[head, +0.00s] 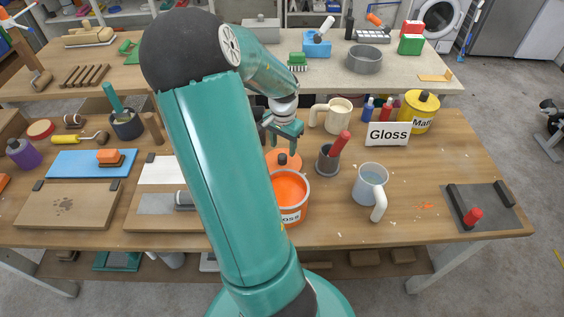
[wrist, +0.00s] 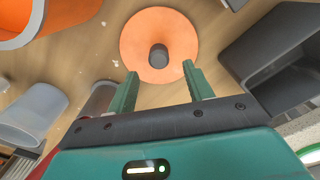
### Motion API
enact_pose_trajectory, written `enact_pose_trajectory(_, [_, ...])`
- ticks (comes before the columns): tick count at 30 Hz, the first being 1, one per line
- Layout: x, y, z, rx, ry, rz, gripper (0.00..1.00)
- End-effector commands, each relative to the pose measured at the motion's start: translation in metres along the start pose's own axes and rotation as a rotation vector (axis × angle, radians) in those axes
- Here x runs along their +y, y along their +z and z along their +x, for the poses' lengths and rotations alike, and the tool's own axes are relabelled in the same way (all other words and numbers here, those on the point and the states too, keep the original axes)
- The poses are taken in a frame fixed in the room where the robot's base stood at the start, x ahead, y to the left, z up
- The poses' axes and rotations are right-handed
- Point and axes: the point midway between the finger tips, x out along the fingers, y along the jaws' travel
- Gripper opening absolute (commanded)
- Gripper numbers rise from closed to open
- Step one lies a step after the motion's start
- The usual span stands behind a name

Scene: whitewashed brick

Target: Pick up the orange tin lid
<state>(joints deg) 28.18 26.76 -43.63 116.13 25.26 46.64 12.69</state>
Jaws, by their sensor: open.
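The orange tin lid (head: 292,166) lies on the wooden bench just behind the open orange tin (head: 292,188), partly hidden by my arm in the head view. In the wrist view the lid (wrist: 183,38) is a round orange disc with a dark round knob in its middle. My gripper (head: 283,146) is above the lid, open and empty. In the wrist view its two green fingers (wrist: 160,73) point toward the lid, one on each side of the knob's line. I see no contact; the exact height gap is hard to judge.
A dark cup with a red handle (head: 327,160), a clear jug (head: 370,184), a cream mug (head: 337,117) and a Gloss sign (head: 388,134) stand right of the lid. In the wrist view a dark open container (wrist: 245,62) is close on the right. Bench space beyond the jug is mostly clear.

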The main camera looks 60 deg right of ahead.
Motion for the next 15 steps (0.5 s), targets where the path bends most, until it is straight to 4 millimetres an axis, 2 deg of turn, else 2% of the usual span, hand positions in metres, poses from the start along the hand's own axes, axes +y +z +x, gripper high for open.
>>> enact_pose_trajectory(9, [0.001, 0.006, 0.044, -0.002, 0.002, -0.003, 0.51])
enact_pose_trajectory(15, [0.000, 0.005, 0.048, 0.000, -0.001, -0.003, 0.51])
